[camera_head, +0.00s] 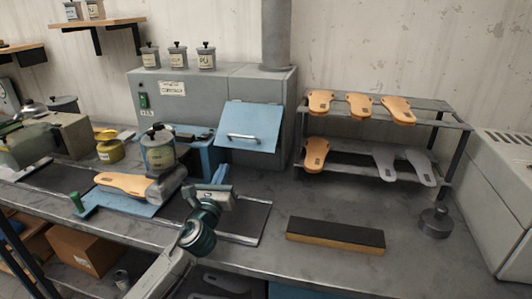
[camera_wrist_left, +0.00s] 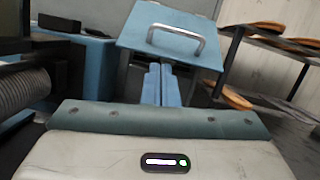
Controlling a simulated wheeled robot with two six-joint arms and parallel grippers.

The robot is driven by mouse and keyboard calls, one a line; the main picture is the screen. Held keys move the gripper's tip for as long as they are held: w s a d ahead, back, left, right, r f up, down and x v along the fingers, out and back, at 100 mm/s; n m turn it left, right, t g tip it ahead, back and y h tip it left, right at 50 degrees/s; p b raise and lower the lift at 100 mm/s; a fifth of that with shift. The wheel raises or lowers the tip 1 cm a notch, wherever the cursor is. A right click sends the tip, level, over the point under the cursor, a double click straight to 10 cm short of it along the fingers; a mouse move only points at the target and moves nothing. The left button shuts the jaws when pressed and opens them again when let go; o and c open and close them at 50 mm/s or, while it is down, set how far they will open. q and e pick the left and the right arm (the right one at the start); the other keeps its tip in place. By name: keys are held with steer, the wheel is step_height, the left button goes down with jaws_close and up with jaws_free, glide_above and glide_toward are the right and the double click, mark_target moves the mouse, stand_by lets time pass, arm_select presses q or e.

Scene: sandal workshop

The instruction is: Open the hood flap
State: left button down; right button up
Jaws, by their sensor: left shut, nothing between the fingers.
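The hood flap (camera_head: 262,118) is a light blue panel with a silver bar handle (camera_head: 243,137), on the front of the grey hood box (camera_head: 225,90). It slants, with its lower edge standing out toward me. In the left wrist view the flap (camera_wrist_left: 140,33) and its handle (camera_wrist_left: 175,38) are straight ahead. My left gripper (camera_head: 220,172) is below the flap and apart from the handle. Its blue fingers (camera_wrist_left: 161,72) are shut together and empty, pointing toward the flap's lower edge. My right gripper is not in view.
A lidded pot (camera_head: 158,150) and a blue machine stand left of the flap. An orange sole (camera_head: 124,184) lies on a blue board. A rack (camera_head: 370,165) with several soles stands at right. A dark block (camera_head: 335,234) lies on the grey bench (camera_head: 275,195).

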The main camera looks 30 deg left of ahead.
mark_target(234, 136)
arm_select(q)
steer(key=w+r+m+p, duration=0.1)
steer(key=w, duration=0.2)
steer(key=w+r, duration=0.1)
steer(key=w, duration=0.2)
steer(key=w+r+m+h+p, duration=0.1)
steer(key=w, duration=0.2)
steer(key=shift+w+a+m+t+p, duration=0.1)
steer(key=shift+a+m+t+p, duration=0.2)
steer(key=shift+a+p, duration=0.1)
steer(key=r+p, duration=0.1)
steer(key=p, duration=0.1)
steer(key=s+r+p, duration=0.1)
steer(key=r+p, duration=0.2)
steer(key=p, duration=0.1)
steer(key=shift+s+d+r, duration=0.2)
steer(key=shift+s+r, duration=0.2)
steer(key=shift+f, duration=0.15)
